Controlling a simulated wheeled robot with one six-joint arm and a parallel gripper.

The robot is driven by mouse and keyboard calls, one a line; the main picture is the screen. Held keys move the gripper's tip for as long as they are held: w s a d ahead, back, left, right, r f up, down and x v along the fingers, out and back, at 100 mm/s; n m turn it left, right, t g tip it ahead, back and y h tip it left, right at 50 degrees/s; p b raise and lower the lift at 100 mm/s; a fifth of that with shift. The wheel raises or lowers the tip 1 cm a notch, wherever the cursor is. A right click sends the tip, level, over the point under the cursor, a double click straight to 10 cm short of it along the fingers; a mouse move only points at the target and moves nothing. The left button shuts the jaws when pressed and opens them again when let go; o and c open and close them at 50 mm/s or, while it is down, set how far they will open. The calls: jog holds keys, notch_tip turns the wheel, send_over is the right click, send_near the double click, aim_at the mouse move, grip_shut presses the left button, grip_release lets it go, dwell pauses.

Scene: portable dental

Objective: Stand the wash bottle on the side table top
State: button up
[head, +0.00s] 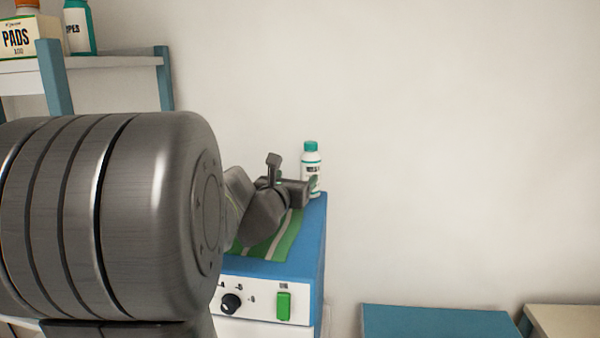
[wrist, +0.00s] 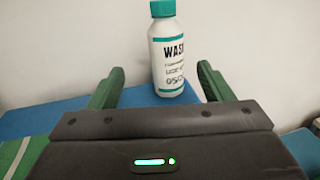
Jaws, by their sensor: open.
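The wash bottle (head: 311,158) is white with a teal cap and teal band. It stands upright near the back right of a blue-topped unit (head: 313,235). In the wrist view the bottle (wrist: 167,50) shows its printed label. My gripper (head: 294,174) is open, its green fingers (wrist: 162,72) on either side of the bottle's line. The bottle looks level with or just beyond the fingertips; contact cannot be told. Which surface is the side table is unclear; a lower blue top (head: 435,322) is at bottom right.
A green striped cloth (head: 282,240) lies on the unit, under my gripper. The unit's front has a black knob (head: 231,303) and green switch (head: 283,305). A beige top (head: 565,318) is at far right. A shelf (head: 120,62) holds a PADS box (head: 22,38) and a teal bottle (head: 80,28).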

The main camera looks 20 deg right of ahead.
aim_at(305, 168)
jog(key=p+x, duration=0.1)
jog(key=x, duration=0.6)
jog(key=shift+w+d, duration=0.15)
jog(key=shift+d, duration=0.05)
jog(key=shift+w+d+p, duration=0.15)
jog(key=shift+d+p, duration=0.15)
jog(key=shift+p, duration=0.1)
jog(key=shift+s+d+p+x, duration=0.1)
jog(key=shift+p+x, duration=0.4)
jog(key=shift+x, duration=0.7)
jog(key=shift+s+d+p+x, duration=0.15)
jog(key=shift+p+x, duration=0.35)
jog(key=shift+x, duration=0.7)
jog(key=shift+r, duration=0.1)
jog(key=c, duration=1.3)
notch_tip(305, 168, up, 10)
jog(key=p, duration=0.3)
